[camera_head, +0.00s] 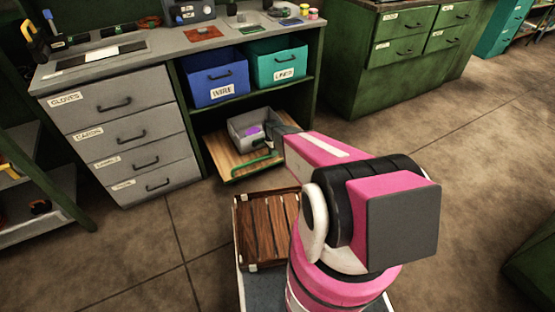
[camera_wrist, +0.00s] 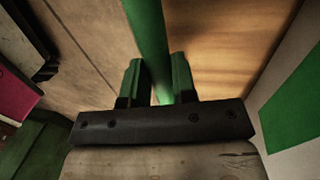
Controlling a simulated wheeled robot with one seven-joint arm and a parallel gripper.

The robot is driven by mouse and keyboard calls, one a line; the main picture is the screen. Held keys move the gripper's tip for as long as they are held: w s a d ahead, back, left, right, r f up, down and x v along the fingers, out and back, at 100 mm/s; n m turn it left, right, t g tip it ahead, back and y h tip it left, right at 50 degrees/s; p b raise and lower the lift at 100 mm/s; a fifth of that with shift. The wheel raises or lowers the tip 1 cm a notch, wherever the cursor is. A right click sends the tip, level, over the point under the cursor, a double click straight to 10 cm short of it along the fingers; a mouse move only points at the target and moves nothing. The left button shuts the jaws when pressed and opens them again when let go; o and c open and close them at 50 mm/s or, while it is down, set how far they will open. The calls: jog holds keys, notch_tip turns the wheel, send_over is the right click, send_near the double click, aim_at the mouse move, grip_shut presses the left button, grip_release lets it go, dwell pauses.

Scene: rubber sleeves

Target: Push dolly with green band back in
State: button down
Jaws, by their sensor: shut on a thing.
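The dolly is a low wooden board (camera_head: 228,160) with a green bar (camera_head: 258,166) along its front edge, standing under the bench's open bay. Its front part sticks out past the blue and teal bins above. In the wrist view the wood (camera_wrist: 225,45) lies to the right of the green bar (camera_wrist: 147,35). My gripper (camera_wrist: 157,78) is shut on this green bar, with one finger on each side. In the head view my gripper is largely hidden behind my pink arm.
A grey bin (camera_head: 238,128) with a purple thing (camera_head: 253,132) sits on the dolly. Grey drawers (camera_head: 130,138) stand at left. Blue (camera_head: 216,82) and teal (camera_head: 277,64) bins are on the shelf above. A slatted wooden crate (camera_head: 262,225) is in front. Floor at right is clear.

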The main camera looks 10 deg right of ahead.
aim_at(257, 131)
jog(key=w+a, duration=0.2)
jog(key=w, duration=0.5)
jog(key=w+a, duration=0.2)
jog(key=w, duration=0.5)
jog(key=w+a, duration=0.2)
jog(key=w, duration=0.5)
jog(key=shift+a, duration=0.4)
jog(key=shift+w, duration=0.15)
jog(key=c, duration=0.9)
grip_release()
jog(key=s+d, duration=0.3)
jog(key=s, duration=0.6)
jog(key=s+d, duration=0.3)
jog(key=s, duration=0.7)
jog(key=s+d, duration=0.3)
jog(key=s, duration=0.6)
jog(key=shift+s+d, duration=0.15)
jog(key=shift+s, duration=0.2)
